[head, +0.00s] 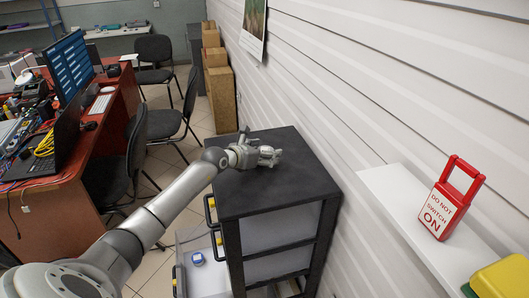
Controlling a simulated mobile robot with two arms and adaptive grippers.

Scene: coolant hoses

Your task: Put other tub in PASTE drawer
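My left gripper (268,156) is over the dark top of a drawer cabinet (300,180), near its back left part. The fingers are small and seen at an angle, so I cannot tell whether they are open or shut, and I make out no tub in them. A small tub with a blue lid (198,258) sits inside a pulled-out lower drawer (215,278) on the cabinet's left side. I can read no PASTE label on any drawer. I can make out no second tub. My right gripper is out of view.
A white shelf (400,215) on the right wall holds a red and white DO NOT SWITCH ON sign (443,205) and a yellow object (503,277). Black chairs (165,120) and a cluttered desk (70,190) stand at left. The cabinet top is otherwise clear.

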